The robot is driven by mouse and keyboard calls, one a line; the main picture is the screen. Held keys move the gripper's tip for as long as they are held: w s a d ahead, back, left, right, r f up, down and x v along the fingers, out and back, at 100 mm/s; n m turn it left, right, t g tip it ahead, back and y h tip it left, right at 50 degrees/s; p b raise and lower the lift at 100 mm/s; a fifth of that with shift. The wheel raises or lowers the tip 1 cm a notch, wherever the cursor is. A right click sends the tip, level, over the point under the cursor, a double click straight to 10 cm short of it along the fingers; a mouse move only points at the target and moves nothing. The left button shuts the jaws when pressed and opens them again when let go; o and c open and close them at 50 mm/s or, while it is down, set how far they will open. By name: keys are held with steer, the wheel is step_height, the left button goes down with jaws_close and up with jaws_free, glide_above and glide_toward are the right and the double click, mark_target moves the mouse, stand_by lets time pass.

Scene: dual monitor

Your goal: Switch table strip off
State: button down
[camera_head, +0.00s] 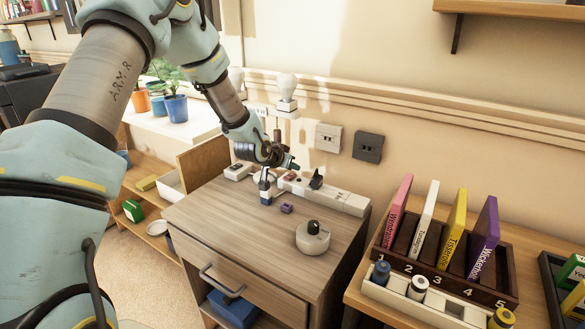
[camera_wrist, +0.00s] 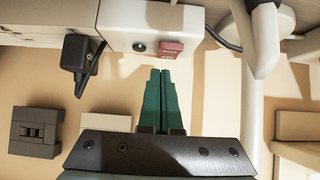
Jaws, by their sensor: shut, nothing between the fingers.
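The table strip (camera_head: 345,200) is a long white power strip along the back of the wooden cabinet top. A black plug (camera_head: 316,181) sits in it; the plug also shows in the wrist view (camera_wrist: 78,55). In the wrist view the strip (camera_wrist: 120,20) carries a red switch (camera_wrist: 171,49) and a small round black button (camera_wrist: 139,46). My gripper (camera_head: 291,163) is over the strip's left part in the head view. Its green fingers (camera_wrist: 160,72) are shut and empty, with their tips close to the red switch. I cannot tell whether they touch it or which way the switch is set.
A white round device with a black knob (camera_head: 313,237) and a small purple cube (camera_head: 287,208) are on the cabinet top (camera_head: 240,230). A white bulb-topped lamp (camera_head: 287,90) stands behind my gripper. Wall sockets (camera_head: 368,147) are behind. A book rack (camera_head: 440,262) is at right.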

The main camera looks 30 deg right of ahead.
mark_target(294, 175)
steer(key=r+p, duration=0.1)
steer(key=r, duration=0.2)
steer(key=shift+w+d+r+p, duration=0.1)
steer(key=shift+d+r+p, duration=0.15)
steer(key=shift+p, duration=0.1)
steer(key=d+r+b+v, duration=0.1)
steer(key=v, duration=0.9)
steer(key=shift+w+d+r, duration=0.15)
steer(key=shift+w+r, duration=0.2)
steer(key=a+r+n+y+p, duration=0.2)
steer(key=a+y, duration=0.1)
steer(key=a, duration=0.9)
steer(key=a+r+n+y+p, duration=0.1)
steer(key=a+n+y+p, duration=0.15)
steer(key=a, duration=0.85)
steer(key=s+a+r+n+g+y+p, duration=0.1)
steer(key=s+a+n, duration=0.2)
steer(key=s+a, duration=0.3)
steer(key=s+a+r+n+g+y+p, duration=0.1)
steer(key=s+a+r+n+g+y, duration=0.1)
steer(key=s+a, duration=0.5)
steer(key=a+n, duration=0.1)
steer(key=a, duration=0.4)
steer(key=shift+a+r+p, duration=0.25)
steer(key=shift+r+p, duration=0.05)
steer(key=shift+r, duration=0.05)
